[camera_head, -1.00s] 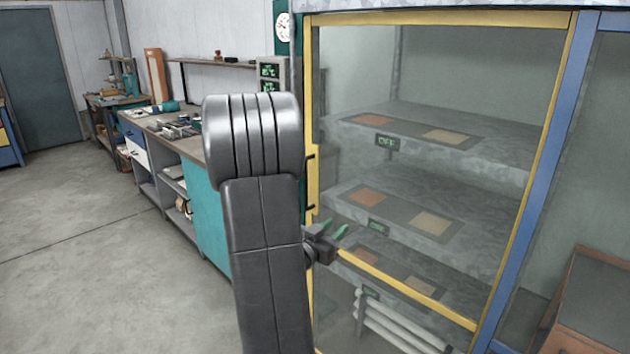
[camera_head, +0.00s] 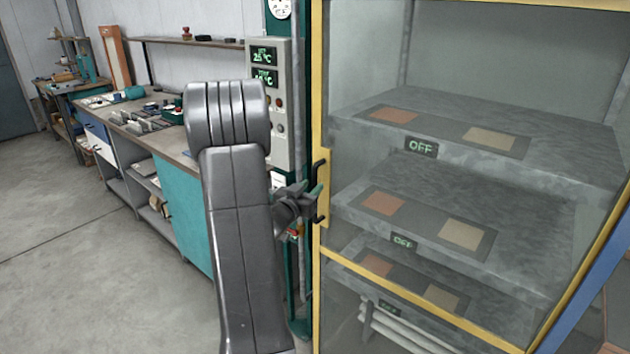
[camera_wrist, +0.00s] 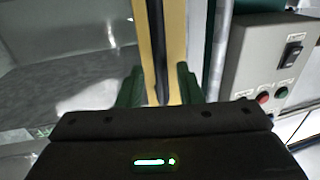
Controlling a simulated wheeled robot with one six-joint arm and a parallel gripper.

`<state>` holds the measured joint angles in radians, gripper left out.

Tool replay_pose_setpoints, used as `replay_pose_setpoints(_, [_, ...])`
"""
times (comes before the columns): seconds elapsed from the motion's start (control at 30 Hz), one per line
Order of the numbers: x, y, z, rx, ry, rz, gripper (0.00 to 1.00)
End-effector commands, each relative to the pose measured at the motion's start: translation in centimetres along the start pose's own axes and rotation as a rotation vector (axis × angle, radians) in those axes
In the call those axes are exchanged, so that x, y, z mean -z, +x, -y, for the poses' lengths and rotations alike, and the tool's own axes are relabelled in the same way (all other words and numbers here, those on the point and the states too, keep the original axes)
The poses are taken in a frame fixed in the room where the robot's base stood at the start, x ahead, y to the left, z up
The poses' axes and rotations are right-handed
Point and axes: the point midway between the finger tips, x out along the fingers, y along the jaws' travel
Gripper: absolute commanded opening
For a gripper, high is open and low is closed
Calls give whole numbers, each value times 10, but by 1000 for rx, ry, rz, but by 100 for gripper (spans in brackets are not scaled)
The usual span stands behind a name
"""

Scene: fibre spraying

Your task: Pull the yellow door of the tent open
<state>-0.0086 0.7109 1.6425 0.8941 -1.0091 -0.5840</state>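The tent's yellow door (camera_head: 422,301) is a yellow frame around clear panes, and it looks shut. Its black handle (camera_head: 321,192) is on the left upright of the frame. My gripper (camera_head: 308,192) is at the handle's height, right beside it. In the wrist view my gripper (camera_wrist: 159,88) has its two green fingers apart. The yellow door edge (camera_wrist: 146,45) and a dark upright bar, which looks like the handle, appear between them. I cannot tell whether the fingers touch the handle.
A grey control box (camera_head: 268,105) with displays and buttons is mounted left of the door. A workbench (camera_head: 190,160) with tools runs along the left wall. Inside the tent are several shelves (camera_head: 490,150) with OFF displays. The floor (camera_head: 100,270) at left is clear.

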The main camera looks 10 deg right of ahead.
Motion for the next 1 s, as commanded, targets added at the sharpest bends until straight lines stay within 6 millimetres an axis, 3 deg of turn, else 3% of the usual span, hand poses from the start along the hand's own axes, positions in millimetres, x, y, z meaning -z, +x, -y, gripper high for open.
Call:
replay_pose_setpoints(0.2, [0, 26, 0, 0, -1, 0, 32])
replay_pose_setpoints(0.57, [0, 32, 0, 1, 0, 0, 32])
replay_pose_setpoints(0.77, [0, 32, 0, 1, 0, 0, 0])
replay_pose_setpoints(1.0, [-1, 32, -1, 1, 0, 0, 0])
